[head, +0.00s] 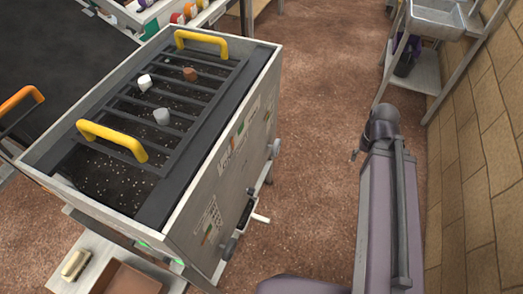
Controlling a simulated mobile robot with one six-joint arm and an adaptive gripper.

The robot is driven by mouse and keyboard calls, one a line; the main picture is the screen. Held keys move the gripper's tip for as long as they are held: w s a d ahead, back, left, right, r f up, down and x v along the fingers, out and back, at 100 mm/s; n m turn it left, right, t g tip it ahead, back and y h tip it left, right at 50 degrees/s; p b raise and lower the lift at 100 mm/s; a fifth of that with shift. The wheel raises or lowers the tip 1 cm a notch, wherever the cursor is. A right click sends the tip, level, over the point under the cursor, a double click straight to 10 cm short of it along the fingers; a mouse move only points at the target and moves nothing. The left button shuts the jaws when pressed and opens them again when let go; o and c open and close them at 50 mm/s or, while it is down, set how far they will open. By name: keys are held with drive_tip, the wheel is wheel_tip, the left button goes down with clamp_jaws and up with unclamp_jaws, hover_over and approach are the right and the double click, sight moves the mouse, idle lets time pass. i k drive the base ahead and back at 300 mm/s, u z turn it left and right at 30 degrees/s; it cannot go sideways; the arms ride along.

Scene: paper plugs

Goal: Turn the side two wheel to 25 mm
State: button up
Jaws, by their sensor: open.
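A box-shaped machine (262,62) with pale side walls stands on the left, with a dark slatted grate (185,125) on top. Its right side carries a small grey round knob (274,148) toward the far end and a dark round knob (229,248) near the close lower corner. A white-ended handle (260,218) sticks out between them. I cannot tell which of these is the side two wheel, and no millimetre scale is readable. My arm stands at the right, apart from the machine. My gripper is not in view.
Two yellow handles (112,138) and several small plugs (162,116) are on the grate. A brown tray (128,279) lies at the lower left. A brick wall (478,165) and a metal sink stand (432,20) bound the right. Brown floor (315,130) between machine and arm is clear.

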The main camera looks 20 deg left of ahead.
sight(276, 147)
drive_tip(key=u, duration=0.75)
drive_tip(key=k, duration=0.6)
drive_tip(key=z, duration=0.05)
drive_tip(key=i, duration=0.6)
drive_tip(key=u, duration=0.05)
